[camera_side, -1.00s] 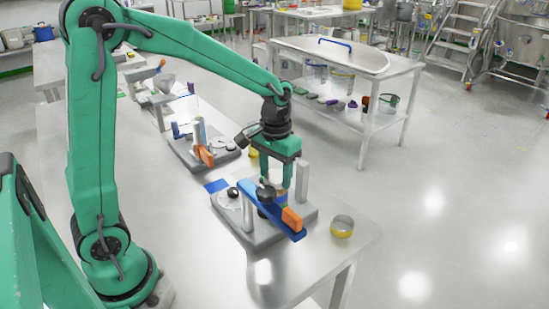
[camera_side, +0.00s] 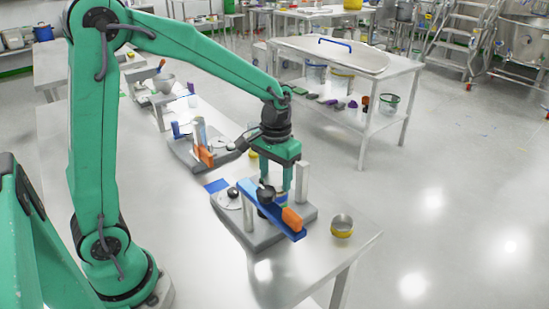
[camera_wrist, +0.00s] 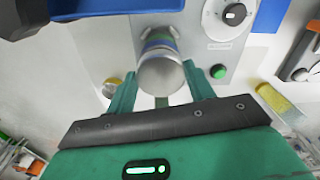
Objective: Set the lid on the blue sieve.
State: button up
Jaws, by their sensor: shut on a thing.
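My gripper (camera_side: 276,184) is shut on a round grey metal piece, which looks like the lid (camera_wrist: 160,78), between its two fingers in the wrist view. In the side view the lid (camera_side: 266,194) shows dark and small, over the shaker near the posts. In the side view the stack is mostly hidden by the blue bar and my fingers. I cannot tell whether the lid touches the sieve.
The grey shaker base (camera_side: 245,232) carries two upright posts, a dial and a blue bar (camera_side: 288,226) with an orange handle (camera_side: 293,219). A yellow-banded sieve (camera_side: 342,227) stands to its right near the table edge. A second shaker (camera_side: 190,154) stands behind.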

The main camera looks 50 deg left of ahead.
aim_at(275, 179)
jog(key=shift+f, duration=0.4)
dwell(0.8)
jog(key=o, duration=1.4)
jog(key=shift+r, duration=0.1)
jog(key=shift+r, duration=3.9)
